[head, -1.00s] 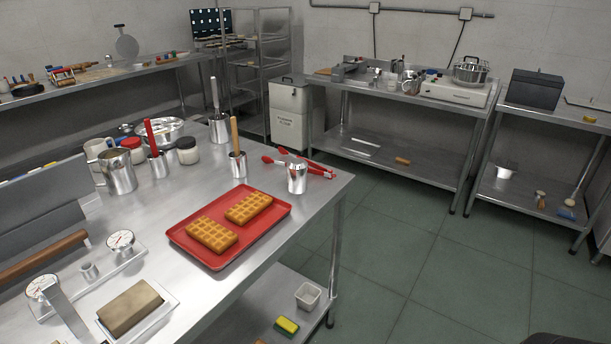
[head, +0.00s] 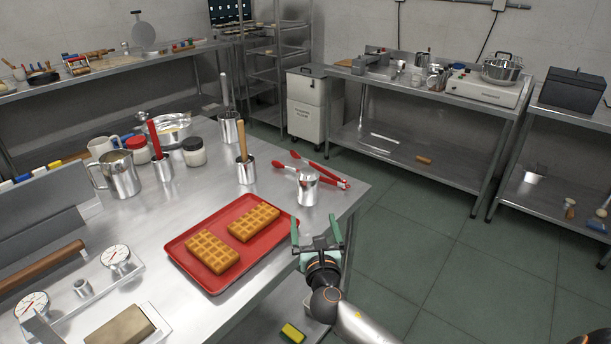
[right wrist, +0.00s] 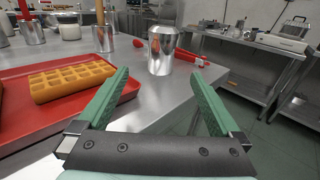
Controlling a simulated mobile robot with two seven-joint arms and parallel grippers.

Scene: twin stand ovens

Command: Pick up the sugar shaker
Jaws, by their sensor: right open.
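The sugar shaker, taken to be the small shiny metal canister (head: 307,189), stands upright near the right corner of the steel worktable. It also shows in the right wrist view (right wrist: 162,52), beyond my fingertips and between them. My right gripper (head: 316,226) is open and empty at the table's right edge, on the near side of the shaker and apart from it. Its two green fingers (right wrist: 160,77) show spread in the right wrist view. My left gripper is not in view.
A red tray (head: 190,269) with two waffles (head: 254,222) lies left of my right gripper. Red tongs (head: 312,165) lie close behind the shaker. A metal cup with a wooden-handled tool (head: 246,172) stands to its left. Open floor lies right of the table.

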